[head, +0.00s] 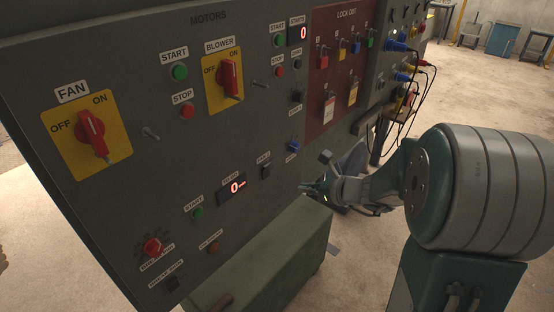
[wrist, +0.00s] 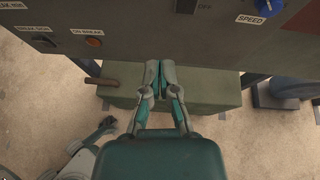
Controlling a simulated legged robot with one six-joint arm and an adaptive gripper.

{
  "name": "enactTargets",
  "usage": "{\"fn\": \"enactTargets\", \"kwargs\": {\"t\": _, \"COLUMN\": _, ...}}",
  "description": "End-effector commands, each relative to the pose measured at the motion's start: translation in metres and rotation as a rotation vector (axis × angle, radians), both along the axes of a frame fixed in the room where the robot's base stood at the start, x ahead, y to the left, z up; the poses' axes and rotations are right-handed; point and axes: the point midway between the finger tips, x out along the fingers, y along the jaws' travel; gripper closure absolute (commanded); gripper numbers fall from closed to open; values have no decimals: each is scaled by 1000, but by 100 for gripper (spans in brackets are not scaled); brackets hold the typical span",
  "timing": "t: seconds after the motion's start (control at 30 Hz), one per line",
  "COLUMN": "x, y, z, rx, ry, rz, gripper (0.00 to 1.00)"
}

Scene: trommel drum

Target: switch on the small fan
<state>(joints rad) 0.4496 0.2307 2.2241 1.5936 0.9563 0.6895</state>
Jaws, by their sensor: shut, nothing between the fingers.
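The panel (head: 135,195) carries a red rotary fan knob (head: 91,130) on a yellow plate labelled FAN, with OFF at its left and ON at its upper right. The knob's grip slants from upper left to lower right; I cannot tell which mark it points to. My gripper (head: 308,188) is at the panel's lower right, far from the fan knob. In the wrist view my gripper (wrist: 153,68) has its fingers together and empty, in front of the panel's lower edge. The fan knob is outside the wrist view.
A red blower knob (head: 229,78) on a yellow plate, small buttons and a blue speed knob (head: 293,146) share the panel. Lockout padlocks and cables (head: 425,85) are at the right. A green box (head: 275,262) stands below.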

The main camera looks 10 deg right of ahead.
Motion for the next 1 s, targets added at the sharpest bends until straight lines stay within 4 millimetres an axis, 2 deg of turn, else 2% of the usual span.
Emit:
{"fn": "enactTargets", "kwargs": {"t": 0.13, "x": 9, "y": -13, "z": -8, "rx": 74, "ry": 24, "rz": -85, "gripper": 100}}
{"fn": "enactTargets", "kwargs": {"t": 0.53, "x": 13, "y": -16, "z": -10, "rx": 86, "ry": 26, "rz": -97, "gripper": 100}}
{"fn": "enactTargets", "kwargs": {"t": 0.67, "x": 23, "y": -9, "z": -16, "rx": 86, "ry": 27, "rz": -94, "gripper": 100}}
{"fn": "enactTargets", "kwargs": {"t": 1.0, "x": 69, "y": 27, "z": -42, "rx": 85, "ry": 28, "rz": -92, "gripper": 100}}
